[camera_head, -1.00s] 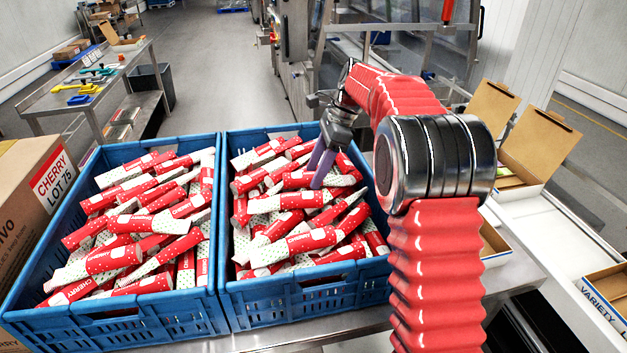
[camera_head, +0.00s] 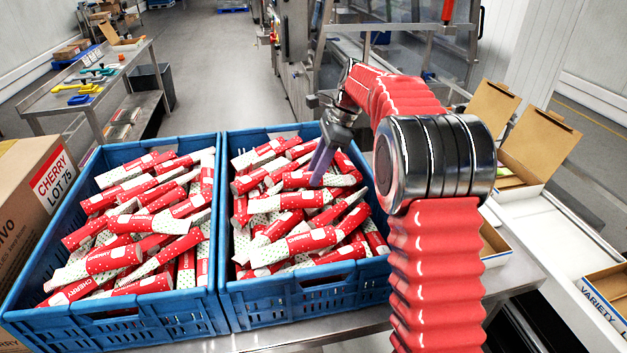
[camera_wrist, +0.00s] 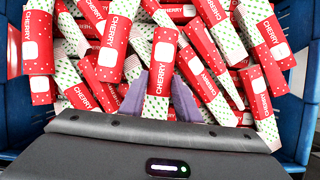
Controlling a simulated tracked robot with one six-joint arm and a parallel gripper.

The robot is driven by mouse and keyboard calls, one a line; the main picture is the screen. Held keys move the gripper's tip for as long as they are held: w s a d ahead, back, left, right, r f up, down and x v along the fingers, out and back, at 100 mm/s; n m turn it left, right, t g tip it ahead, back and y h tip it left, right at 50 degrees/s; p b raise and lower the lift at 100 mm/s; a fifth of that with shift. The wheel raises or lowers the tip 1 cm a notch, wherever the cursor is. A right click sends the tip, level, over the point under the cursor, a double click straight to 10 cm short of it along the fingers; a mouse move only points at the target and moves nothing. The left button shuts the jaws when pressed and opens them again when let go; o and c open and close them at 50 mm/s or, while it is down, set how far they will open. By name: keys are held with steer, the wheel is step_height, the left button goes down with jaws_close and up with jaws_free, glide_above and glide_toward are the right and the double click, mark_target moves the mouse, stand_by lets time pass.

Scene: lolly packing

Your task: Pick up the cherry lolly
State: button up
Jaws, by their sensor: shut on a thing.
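Red cherry lollies with white-and-green dotted ends fill the right blue crate (camera_head: 290,308) in a loose pile. My gripper (camera_head: 317,178) reaches down into the back right part of this pile. Its purple fingers are shut on one cherry lolly (camera_wrist: 162,70), which lies lengthwise between them in the wrist view and runs under the gripper's body. The held lolly still lies among its neighbours, and several lollies touch or nearly touch the fingers. In the head view the fingers cover part of it.
A left blue crate (camera_head: 110,335) of cherry lollies stands against the right one. A cardboard box (camera_head: 22,235) labelled CHERRY LOT 75 is at the far left. Open cartons (camera_head: 535,150) stand on the right, with a VARIETY box (camera_head: 603,300) at the right edge.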

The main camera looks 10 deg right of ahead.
steer(key=c, duration=0.3)
step_height(320, 180, up, 10)
stand_by(0.7)
stand_by(0.7)
